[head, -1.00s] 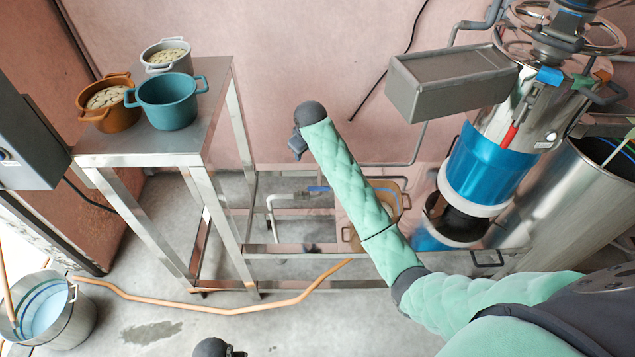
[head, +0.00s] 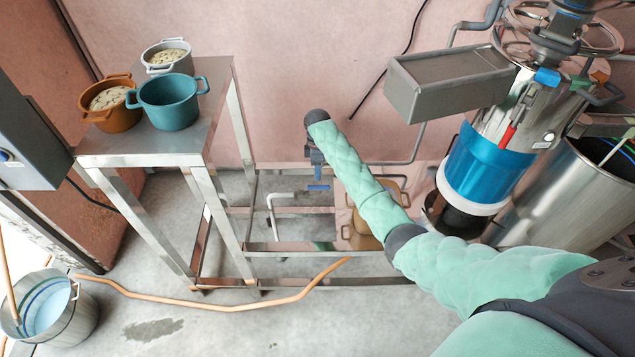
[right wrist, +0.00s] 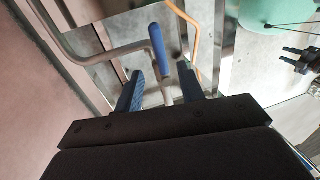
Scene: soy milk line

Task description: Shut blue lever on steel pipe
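The blue lever (head: 318,187) sits on the steel pipe (head: 272,212) behind the low frame. In the right wrist view the lever (right wrist: 158,50) shows as a blue grip lying ahead of the fingertips, in line with the gap between them. My right gripper (head: 316,166) reaches down from above, just over the lever in the head view. In the right wrist view my right gripper (right wrist: 160,70) is open, its two fingers apart with nothing clamped between them. Whether a finger touches the lever cannot be told. My left gripper (right wrist: 293,60) shows small and dark in the right wrist view; its opening is unclear.
A steel table (head: 150,148) with several pots stands at the left. An orange hose (head: 215,309) crosses the floor to a bucket (head: 62,318). A grey box (head: 450,82) and blue-banded steel cylinder (head: 490,160) stand at the right. Steel rails (head: 290,248) run below the lever.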

